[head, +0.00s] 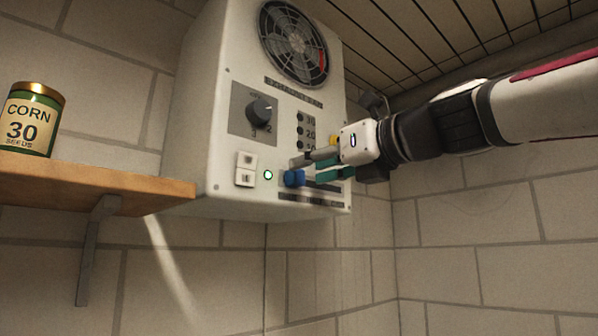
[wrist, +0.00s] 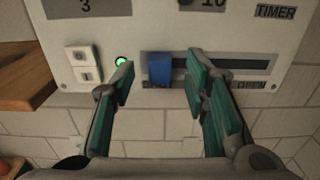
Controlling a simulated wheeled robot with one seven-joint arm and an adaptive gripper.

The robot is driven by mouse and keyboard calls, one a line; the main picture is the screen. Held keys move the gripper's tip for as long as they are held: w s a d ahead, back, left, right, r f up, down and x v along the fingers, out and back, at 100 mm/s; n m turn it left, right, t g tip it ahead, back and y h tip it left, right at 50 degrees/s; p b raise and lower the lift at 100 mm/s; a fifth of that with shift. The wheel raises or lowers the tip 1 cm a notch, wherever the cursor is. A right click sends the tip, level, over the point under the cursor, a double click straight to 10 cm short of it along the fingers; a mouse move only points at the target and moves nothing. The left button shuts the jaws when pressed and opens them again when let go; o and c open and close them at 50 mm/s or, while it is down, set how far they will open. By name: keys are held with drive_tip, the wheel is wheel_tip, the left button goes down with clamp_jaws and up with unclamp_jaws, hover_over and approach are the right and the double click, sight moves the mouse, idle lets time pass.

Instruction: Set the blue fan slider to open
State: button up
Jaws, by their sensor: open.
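The blue fan slider (wrist: 159,69) sits near the left end of its dark horizontal slot (wrist: 235,64) in the wrist view. The word OPEN shows below the slot's right end; the label under the left end is partly hidden. My gripper (wrist: 160,82) is open, with one green-padded finger on each side of the blue slider and gaps to both. In the head view the blue slider (head: 294,178) shows at the lower front of the white fan box (head: 215,130), with my gripper (head: 318,170) in front of the panel.
A black dial (head: 262,110) and a fan grille (head: 293,43) are above the slider. A white rocker switch (head: 245,169) and lit green lamp (head: 268,175) are left of it. A wooden shelf (head: 100,184) with a corn tin (head: 32,120) stands at the left.

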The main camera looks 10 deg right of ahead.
sight(301, 171)
drive_tip(key=shift+x, duration=1.75)
clamp_jaws()
